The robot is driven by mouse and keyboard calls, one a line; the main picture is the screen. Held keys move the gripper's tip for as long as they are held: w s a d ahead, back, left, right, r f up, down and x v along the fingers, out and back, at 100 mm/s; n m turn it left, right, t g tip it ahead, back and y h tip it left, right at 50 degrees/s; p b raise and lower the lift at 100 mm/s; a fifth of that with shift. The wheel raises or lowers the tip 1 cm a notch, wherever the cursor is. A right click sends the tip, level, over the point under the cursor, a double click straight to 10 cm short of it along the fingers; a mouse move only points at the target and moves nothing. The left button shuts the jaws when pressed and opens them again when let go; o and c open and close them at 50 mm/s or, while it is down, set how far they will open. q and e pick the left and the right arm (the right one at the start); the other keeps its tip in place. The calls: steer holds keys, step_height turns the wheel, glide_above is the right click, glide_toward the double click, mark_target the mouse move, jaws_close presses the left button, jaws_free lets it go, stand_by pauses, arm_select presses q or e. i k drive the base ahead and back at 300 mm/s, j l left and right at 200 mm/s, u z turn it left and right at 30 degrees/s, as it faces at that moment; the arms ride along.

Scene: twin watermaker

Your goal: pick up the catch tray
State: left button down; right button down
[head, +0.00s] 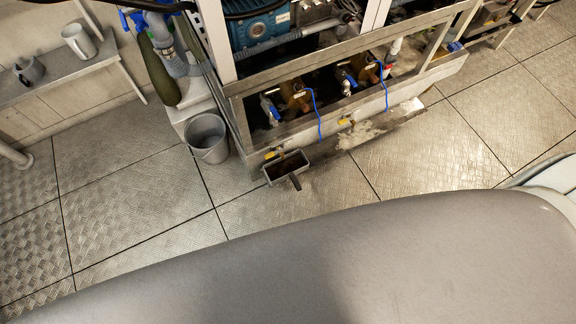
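The catch tray (286,168) looks like a small grey open box with dark contents and a short handle pointing toward me. It is on the floor at the front left corner of the machine frame, below a yellow-handled valve. Whether it touches the frame is hard to tell. Neither of my grippers is in view.
A grey bucket (207,138) stands on the floor left of the tray. The machine frame (340,75) with blue-handled valves rises behind it. Metal floor plates (130,190) are clear to the left and right.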

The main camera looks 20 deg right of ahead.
mark_target(291, 175)
steer(key=u, duration=0.35)
steer(key=l+u, duration=0.35)
steer(key=l, duration=0.2)
steer(key=l+u, duration=0.3)
steer(key=l, duration=0.2)
steer(key=k+l+u, duration=0.2)
steer(key=l+u, duration=0.15)
steer(key=l, duration=0.15)
